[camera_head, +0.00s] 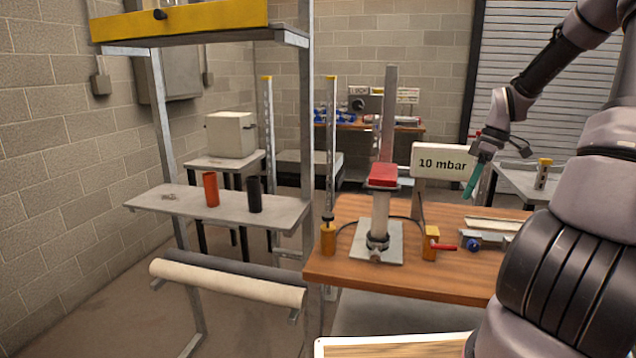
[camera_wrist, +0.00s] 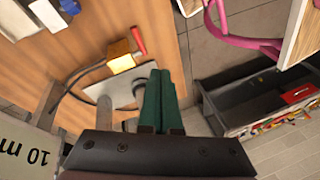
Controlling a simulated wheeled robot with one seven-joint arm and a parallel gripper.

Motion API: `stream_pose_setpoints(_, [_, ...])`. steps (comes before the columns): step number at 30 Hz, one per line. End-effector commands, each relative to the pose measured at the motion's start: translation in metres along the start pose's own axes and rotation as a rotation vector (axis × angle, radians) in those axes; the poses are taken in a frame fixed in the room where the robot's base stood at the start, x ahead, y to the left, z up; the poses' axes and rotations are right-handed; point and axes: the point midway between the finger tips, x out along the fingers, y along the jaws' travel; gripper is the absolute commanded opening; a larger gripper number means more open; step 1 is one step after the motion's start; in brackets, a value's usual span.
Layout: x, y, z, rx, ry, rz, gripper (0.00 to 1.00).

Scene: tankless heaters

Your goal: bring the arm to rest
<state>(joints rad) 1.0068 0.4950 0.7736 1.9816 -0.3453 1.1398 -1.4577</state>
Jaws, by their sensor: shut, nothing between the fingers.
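My gripper (camera_head: 473,180) is at the upper right in the head view, raised above the wooden bench (camera_head: 340,265), just right of the white "10 mbar" sign (camera_head: 440,161). Its green fingers point down and are together with nothing between them. In the wrist view the green fingers of my gripper (camera_wrist: 159,90) show side by side, above the bench top (camera_wrist: 95,40). The sign (camera_wrist: 25,147) shows at the lower left there. My arm comes in from the right side of the head view.
On the bench stand a metal column with a red top (camera_head: 383,175) and a yellow block with a red handle (camera_head: 431,243). A grey shelf (camera_head: 230,206) at left holds an orange cup (camera_head: 210,189) and a black cup (camera_head: 254,194). A dark open toolbox (camera_wrist: 245,100) shows in the wrist view.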

Motion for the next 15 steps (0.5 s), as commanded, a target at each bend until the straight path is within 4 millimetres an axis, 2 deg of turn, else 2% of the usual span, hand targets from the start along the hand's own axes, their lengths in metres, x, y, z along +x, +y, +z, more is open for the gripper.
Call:
stream_pose_setpoints(1, [-0.007, -0.015, -0.009, 0.046, -0.042, 0.038, 0.00])
stream_pose_setpoints(8, [-0.039, -0.077, -0.034, 0.325, -0.104, 0.234, 0.00])
stream_pose_setpoints(15, [-0.078, -0.151, -0.051, 0.605, 0.028, 0.432, 0.00])
